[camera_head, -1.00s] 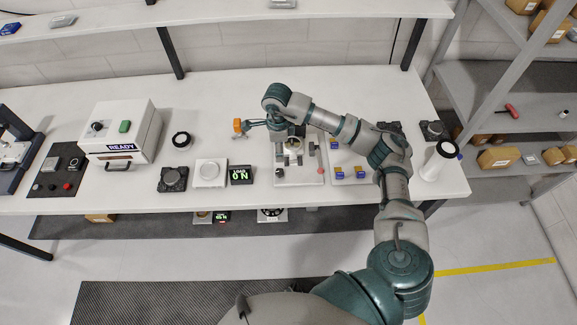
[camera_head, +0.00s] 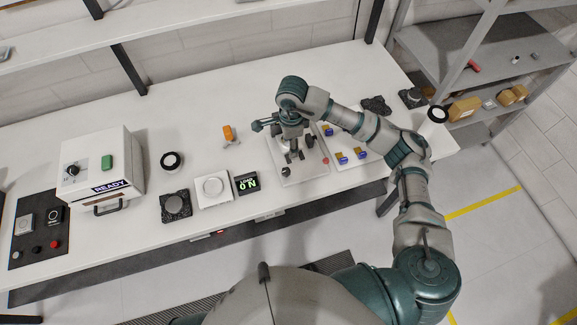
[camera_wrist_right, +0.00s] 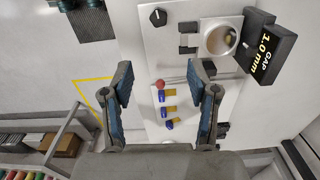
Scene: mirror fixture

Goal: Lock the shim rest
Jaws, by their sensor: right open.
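The mirror fixture (camera_head: 291,176) stands on the bench, partly covered by my right arm. In the right wrist view it is a pale plate with a round mirror mount (camera_wrist_right: 220,40), a black knob (camera_wrist_right: 158,17) and a red ball (camera_wrist_right: 160,85) on a thin rod. My right gripper (camera_wrist_right: 160,70) is open, its fingers apart with nothing between them, over the fixture's plate. In the head view the right gripper (camera_head: 262,124) shows above the fixture. I cannot tell which part is the shim rest. My left gripper is not in view.
A black display (camera_wrist_right: 265,50) reads "GAP 1.0 mm". An orange piece (camera_head: 228,134) stands left of the fixture. Blue-and-gold blocks (camera_head: 342,157) lie to its right. A white READY box (camera_head: 100,170) stands at left.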

